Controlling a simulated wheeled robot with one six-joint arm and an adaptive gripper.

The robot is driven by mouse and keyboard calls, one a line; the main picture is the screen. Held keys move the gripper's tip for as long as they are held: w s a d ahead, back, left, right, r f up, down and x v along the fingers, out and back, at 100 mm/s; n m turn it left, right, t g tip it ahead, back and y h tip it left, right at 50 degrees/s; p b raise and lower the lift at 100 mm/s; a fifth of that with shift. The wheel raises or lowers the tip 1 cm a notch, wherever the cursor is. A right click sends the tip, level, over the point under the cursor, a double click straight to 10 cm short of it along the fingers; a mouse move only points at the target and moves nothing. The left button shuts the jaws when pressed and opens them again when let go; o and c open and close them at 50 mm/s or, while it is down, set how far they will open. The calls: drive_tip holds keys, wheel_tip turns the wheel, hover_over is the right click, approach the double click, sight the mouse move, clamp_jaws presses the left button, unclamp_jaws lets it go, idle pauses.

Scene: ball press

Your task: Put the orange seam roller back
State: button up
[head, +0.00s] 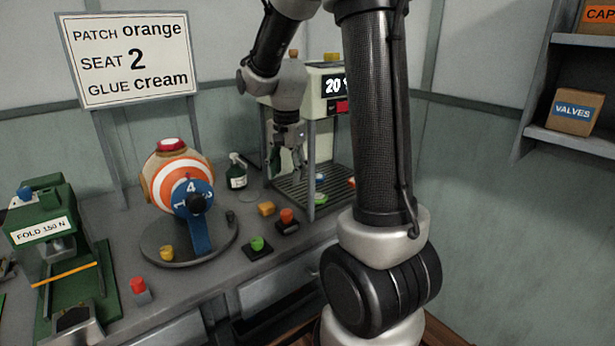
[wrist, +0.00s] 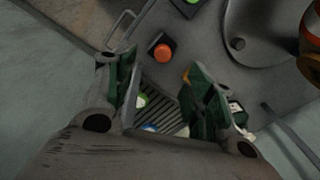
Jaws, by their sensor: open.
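An orange-red round-topped piece (head: 286,215) stands upright on a small dark pad on the bench; it also shows in the wrist view (wrist: 163,53).
A green-topped piece (head: 257,243) stands on another dark pad. The striped ball (head: 178,180) sits in a round-based stand at left. A green fold press (head: 50,230), a red-topped block (head: 138,287) and a dark green bottle (head: 237,172) also stand on the bench.

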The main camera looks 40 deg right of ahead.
drive_tip(key=s+a+r+n+t, duration=0.1)
drive_tip(key=s+r+n, duration=0.4)
drive_tip(key=s, duration=0.5)
drive_tip(key=s+a+r+n+t, duration=0.2)
drive_tip(key=s+r+n, duration=0.3)
drive_tip(key=s, duration=0.6)
drive_tip(key=a+n, duration=0.1)
drive_tip(key=n, duration=0.1)
drive_tip(key=shift+n, duration=0.3)
drive_tip(key=shift+w, duration=0.1)
